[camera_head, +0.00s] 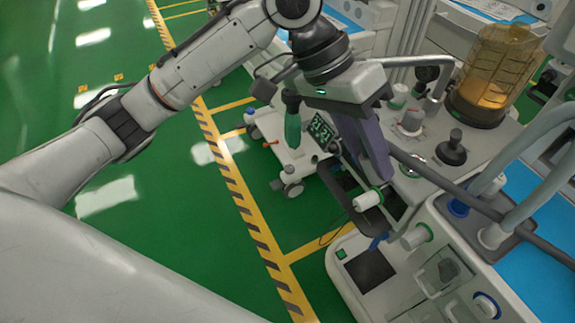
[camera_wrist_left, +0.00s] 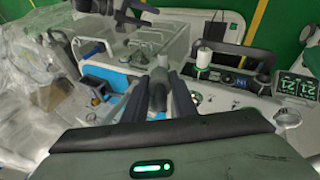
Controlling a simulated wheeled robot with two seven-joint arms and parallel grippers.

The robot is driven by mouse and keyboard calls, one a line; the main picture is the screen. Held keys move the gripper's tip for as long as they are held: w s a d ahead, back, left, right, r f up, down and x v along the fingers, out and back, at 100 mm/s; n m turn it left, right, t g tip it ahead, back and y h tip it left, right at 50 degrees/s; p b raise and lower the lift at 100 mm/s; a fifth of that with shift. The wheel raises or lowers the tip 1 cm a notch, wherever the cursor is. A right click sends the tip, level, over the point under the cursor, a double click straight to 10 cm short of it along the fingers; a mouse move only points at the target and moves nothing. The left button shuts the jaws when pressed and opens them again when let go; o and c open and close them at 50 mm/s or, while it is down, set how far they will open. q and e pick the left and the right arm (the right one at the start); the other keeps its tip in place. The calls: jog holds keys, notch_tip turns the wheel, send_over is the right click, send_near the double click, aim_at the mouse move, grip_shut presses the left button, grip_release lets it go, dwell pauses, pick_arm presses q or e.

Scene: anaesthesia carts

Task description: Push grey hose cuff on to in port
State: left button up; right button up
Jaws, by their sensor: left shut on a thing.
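My left gripper (camera_head: 376,160) reaches down from the upper middle of the head view, with its fingers over the machine. In the left wrist view its two dark fingers close around a grey hose cuff (camera_wrist_left: 158,90). A dark grey hose (camera_head: 470,190) runs from the fingers toward the lower right. A white port with a green ring (camera_head: 368,200) sticks out just below the fingertips, apart from the cuff as far as I can see. A similar white, green-ringed fitting (camera_head: 415,237) is lower right. Which one is the in port, I cannot tell. My right gripper is out of view.
An amber ribbed canister (camera_head: 495,75) and several knobs (camera_head: 452,148) stand on the machine top. Pale hoses (camera_head: 530,135) arch at the right by a blue-ringed fitting (camera_head: 460,206). A small white wheeled unit (camera_head: 295,150) stands behind the gripper. The green floor at left is clear.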

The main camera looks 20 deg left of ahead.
pick_arm(q)
jog(key=w+a+f+n+t+h+b, duration=0.1)
jog(key=w+a+f+n+t+h, duration=0.35)
jog(key=w+h, duration=0.35)
jog(key=a+f+n+t+y+b, duration=0.1)
jog(key=a+f+n+t+y, duration=0.2)
jog(key=a+f+n+t, duration=0.3)
jog(key=a+f+t, duration=0.4)
jog(key=a+f, duration=0.2)
jog(key=f, duration=0.4)
jog(key=shift+w+a+f+n+y, duration=0.2)
jog(key=shift+w+n+y, duration=0.1)
jog(key=shift+n, duration=0.05)
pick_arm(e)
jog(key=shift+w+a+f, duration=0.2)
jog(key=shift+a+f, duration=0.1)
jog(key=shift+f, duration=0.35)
pick_arm(q)
jog(key=shift+b+x, duration=1.35)
jog(key=shift+x, duration=1.5)
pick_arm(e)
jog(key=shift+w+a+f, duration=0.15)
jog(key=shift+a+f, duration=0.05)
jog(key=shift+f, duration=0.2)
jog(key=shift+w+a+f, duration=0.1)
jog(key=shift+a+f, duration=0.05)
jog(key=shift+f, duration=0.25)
